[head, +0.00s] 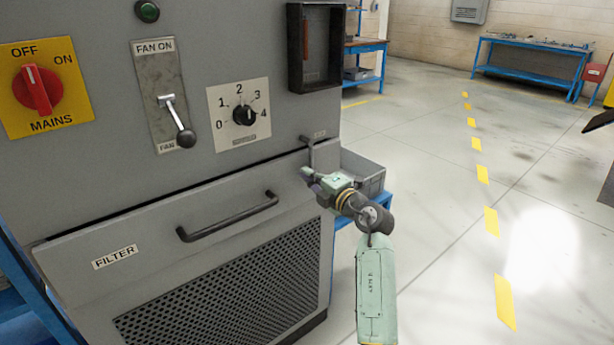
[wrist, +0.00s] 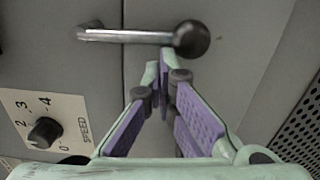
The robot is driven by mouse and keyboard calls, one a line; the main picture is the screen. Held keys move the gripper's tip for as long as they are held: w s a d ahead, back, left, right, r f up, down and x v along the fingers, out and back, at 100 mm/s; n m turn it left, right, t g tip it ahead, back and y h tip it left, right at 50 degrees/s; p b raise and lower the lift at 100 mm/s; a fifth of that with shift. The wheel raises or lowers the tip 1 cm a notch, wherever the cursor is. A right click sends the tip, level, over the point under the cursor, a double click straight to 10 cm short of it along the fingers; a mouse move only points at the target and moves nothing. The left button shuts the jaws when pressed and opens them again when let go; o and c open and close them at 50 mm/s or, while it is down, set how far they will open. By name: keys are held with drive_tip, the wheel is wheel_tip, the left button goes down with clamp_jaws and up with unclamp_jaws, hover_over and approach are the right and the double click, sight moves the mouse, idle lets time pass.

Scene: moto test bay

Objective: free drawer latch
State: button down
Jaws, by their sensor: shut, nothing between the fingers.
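The drawer latch (head: 309,150) is a metal lever at the upper right corner of the grey drawer front (head: 150,240), hanging down over the drawer's top edge. In the wrist view, its bar (wrist: 130,36) runs across the picture to a round black knob (wrist: 192,39). My gripper (head: 307,173) is shut and empty, at the latch's lower end. In the wrist view, my gripper's fingertips (wrist: 158,70) are just below the knob; I cannot tell whether they touch it. The drawer has a black bar handle (head: 228,217) and a FILTER label (head: 115,257). It looks closed.
Above the drawer are a speed dial (head: 244,116), a fan lever (head: 177,122) and a red mains switch (head: 38,91). A black open box (head: 315,48) is fixed at the upper right. A grey bin (head: 366,172) stands right of the cabinet. The floor to the right is clear.

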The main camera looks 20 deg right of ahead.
sight(326, 147)
drive_tip(key=d+n+b, duration=0.2)
drive_tip(key=n+b, duration=0.1)
drive_tip(key=w+d+n+b, duration=0.1)
drive_tip(key=d+n+b, duration=0.1)
drive_tip(key=n, duration=0.1)
drive_tip(key=w+d+n+b, duration=0.1)
drive_tip(key=d+n+b, duration=0.1)
drive_tip(key=n+b, duration=0.1)
drive_tip(key=shift+d+b, duration=0.1)
drive_tip(key=shift+b, duration=0.25)
drive_tip(key=n+b, duration=0.1)
drive_tip(key=d+r+n+b, duration=0.1)
drive_tip(key=n, duration=0.1)
drive_tip(key=shift+w+d+y, duration=0.2)
drive_tip(key=shift+w+y, duration=0.15)
drive_tip(key=shift+y, duration=0.05)
drive_tip(key=shift+w+d+r+n+b, duration=0.15)
drive_tip(key=shift+d+r+n+b, duration=0.3)
drive_tip(key=shift+n, duration=0.65)
drive_tip(key=shift+w+d+r, duration=0.1)
drive_tip(key=shift+d+r, duration=0.2)
drive_tip(key=shift+r, duration=0.35)
